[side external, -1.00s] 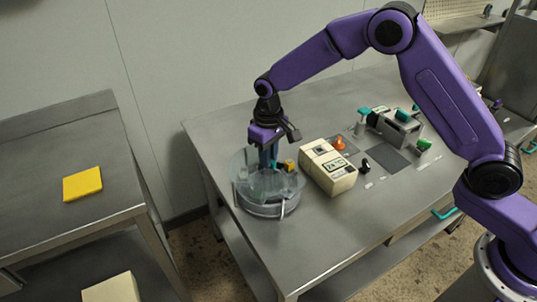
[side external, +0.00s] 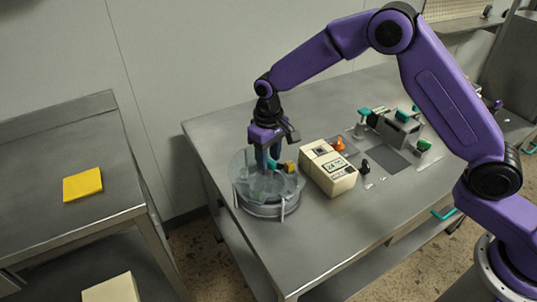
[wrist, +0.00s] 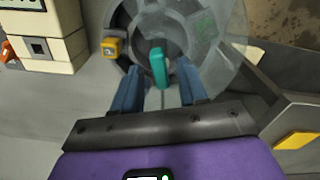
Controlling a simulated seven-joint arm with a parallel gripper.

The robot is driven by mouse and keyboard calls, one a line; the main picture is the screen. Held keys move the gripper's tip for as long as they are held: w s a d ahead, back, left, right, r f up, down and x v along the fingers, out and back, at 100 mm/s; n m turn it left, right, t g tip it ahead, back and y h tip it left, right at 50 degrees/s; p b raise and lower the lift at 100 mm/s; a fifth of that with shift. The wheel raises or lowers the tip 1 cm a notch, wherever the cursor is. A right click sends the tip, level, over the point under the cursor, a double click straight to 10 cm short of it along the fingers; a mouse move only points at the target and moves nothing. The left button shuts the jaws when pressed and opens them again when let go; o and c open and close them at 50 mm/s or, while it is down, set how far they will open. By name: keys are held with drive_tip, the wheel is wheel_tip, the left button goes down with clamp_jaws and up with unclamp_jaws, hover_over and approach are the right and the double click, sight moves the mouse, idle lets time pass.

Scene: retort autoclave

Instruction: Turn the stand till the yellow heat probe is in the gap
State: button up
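The round grey stand (side external: 262,209) sits near the table's front left corner, with a clear curved shield (side external: 240,170) around part of it. The yellow heat probe (side external: 289,166) is at the stand's right edge; in the wrist view it (wrist: 110,46) is left of the stand's disc (wrist: 187,15). I cannot tell whether it lies in the gap. A teal handle (wrist: 158,68) rises from the stand. My gripper (wrist: 160,90) is above the stand, its blue fingers apart on either side of the handle, with space visible on both sides. The fingertips are partly hidden in the side view.
A cream box with a display (side external: 328,168) stands close to the right of the stand. Farther right are an orange knob (side external: 338,145) and a grey fixture (side external: 398,128) with teal parts. A yellow pad (side external: 82,184) lies on the separate left table.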

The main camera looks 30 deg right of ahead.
wheel_tip(320, 180, up, 18)
drive_tip(key=shift+f, duration=0.25)
idle(0.3)
drive_tip(key=shift+s, duration=0.1)
idle(0.3)
drive_tip(key=s+d+f+n, duration=0.1)
drive_tip(key=s+d+n, duration=0.2)
drive_tip(key=s+d, duration=0.3)
drive_tip(key=s+d+f+n, duration=0.2)
drive_tip(key=s+d, duration=0.3)
drive_tip(key=s, duration=1.2)
drive_tip(key=s+d+f+n, duration=0.2)
drive_tip(key=s+d+n, duration=0.2)
drive_tip(key=s, duration=0.8)
drive_tip(key=d, duration=0.2)
drive_tip(key=shift+s+d, duration=0.25)
drive_tip(key=shift+d, duration=0.1)
